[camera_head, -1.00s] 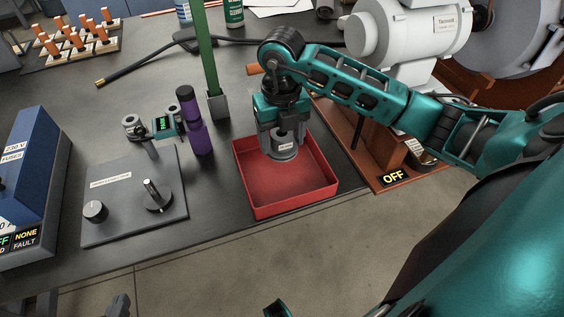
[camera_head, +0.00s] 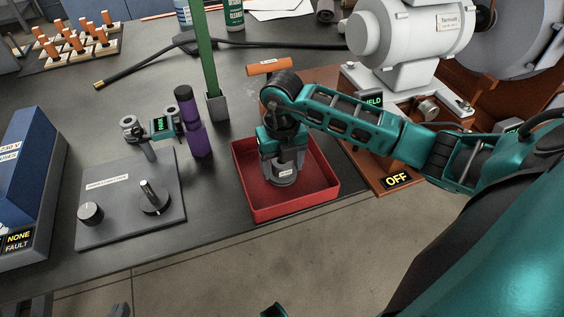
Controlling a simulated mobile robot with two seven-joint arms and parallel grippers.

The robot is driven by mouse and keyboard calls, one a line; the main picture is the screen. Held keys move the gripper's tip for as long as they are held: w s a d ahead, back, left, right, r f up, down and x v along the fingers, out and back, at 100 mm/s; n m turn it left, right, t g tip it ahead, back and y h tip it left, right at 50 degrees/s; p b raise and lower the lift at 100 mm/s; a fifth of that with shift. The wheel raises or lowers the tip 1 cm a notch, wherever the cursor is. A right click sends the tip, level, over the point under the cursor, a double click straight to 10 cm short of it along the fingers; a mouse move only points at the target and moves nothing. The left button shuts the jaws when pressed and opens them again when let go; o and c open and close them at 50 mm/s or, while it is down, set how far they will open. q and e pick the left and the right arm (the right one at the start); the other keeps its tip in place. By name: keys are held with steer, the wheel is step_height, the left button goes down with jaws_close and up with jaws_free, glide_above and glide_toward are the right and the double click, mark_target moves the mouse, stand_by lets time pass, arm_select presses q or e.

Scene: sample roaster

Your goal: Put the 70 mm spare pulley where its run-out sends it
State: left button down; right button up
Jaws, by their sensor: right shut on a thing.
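The grey pulley (camera_head: 286,181) has a small white label, too small to read. It is inside the red tray (camera_head: 297,206), low down and near the middle. I cannot tell whether it touches the tray floor. My right gripper (camera_head: 284,168) points down into the tray and is shut on the pulley's upper part.
A grey plate (camera_head: 115,212) with two knobs lies left of the tray. A purple post (camera_head: 199,139) and a green upright (camera_head: 207,60) stand close behind. A blue box (camera_head: 30,175) is far left. The wooden machine base (camera_head: 400,183) with an OFF sign is right.

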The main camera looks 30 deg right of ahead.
steer(key=o, duration=1.4)
steer(key=shift+r, duration=0.25)
step_height(320, 180, up, 12)
steer(key=p, duration=0.3)
steer(key=shift+f, duration=0.1)
